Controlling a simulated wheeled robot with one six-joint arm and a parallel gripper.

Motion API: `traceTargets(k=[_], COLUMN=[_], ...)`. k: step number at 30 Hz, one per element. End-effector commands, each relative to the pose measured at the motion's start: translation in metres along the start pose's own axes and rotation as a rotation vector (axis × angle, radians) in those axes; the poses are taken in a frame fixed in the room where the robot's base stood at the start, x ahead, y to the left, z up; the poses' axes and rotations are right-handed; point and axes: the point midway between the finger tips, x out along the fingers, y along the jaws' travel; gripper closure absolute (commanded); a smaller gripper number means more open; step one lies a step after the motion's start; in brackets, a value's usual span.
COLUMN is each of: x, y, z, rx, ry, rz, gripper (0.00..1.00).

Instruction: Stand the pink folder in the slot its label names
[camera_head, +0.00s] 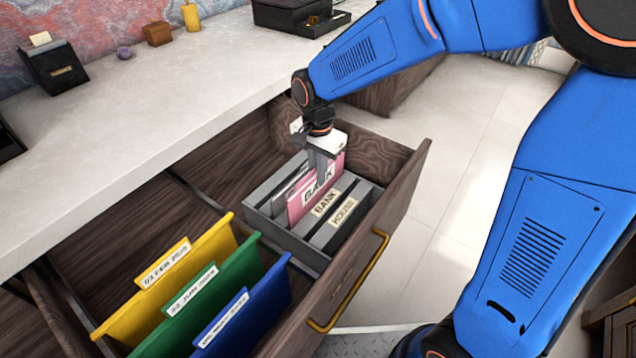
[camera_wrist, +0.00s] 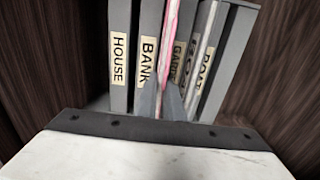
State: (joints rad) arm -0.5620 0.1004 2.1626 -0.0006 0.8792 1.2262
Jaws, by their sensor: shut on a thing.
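The pink folder (camera_head: 300,205) has a white label reading BANK. My gripper (camera_head: 323,172) is shut on its top edge and holds it upright at the grey sorter (camera_head: 285,238) in the open drawer. The sorter's dividers carry labels; BANK (camera_head: 326,202) and HOUSE (camera_head: 343,212) read clearly. In the wrist view the folder (camera_wrist: 171,40) shows edge-on between my fingertips (camera_wrist: 168,100), right beside the BANK divider (camera_wrist: 149,60), on the side away from HOUSE (camera_wrist: 119,60). Its lower part is hidden, so I cannot tell how deep it sits.
Yellow (camera_head: 160,290), green (camera_head: 205,305) and blue (camera_head: 255,315) hanging files stand in the drawer's front left part. The drawer's wooden wall and brass handle (camera_head: 350,290) lie right of the sorter. The pale desktop (camera_head: 190,90) borders the drawer at upper left.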

Motion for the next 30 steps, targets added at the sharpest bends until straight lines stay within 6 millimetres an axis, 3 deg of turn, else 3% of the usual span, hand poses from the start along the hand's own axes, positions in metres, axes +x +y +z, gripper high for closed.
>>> traceTargets(k=[9, 21, 22, 24, 30], x=[0.035, 0.040, 0.040, 0.039, 0.039], y=[0.000, 0.000, 0.000, 0.000, 0.000], z=[0.000, 0.000, 0.000, 0.000, 0.000], rx=[0.000, 0.000, 0.000, 0.000, 0.000], ry=[-0.001, 0.000, 0.000, 0.000, 0.000], rz=[0.002, 0.001, 0.001, 0.001, 0.001], gripper=[1.00, 1.00, 0.88, 0.74, 0.74])
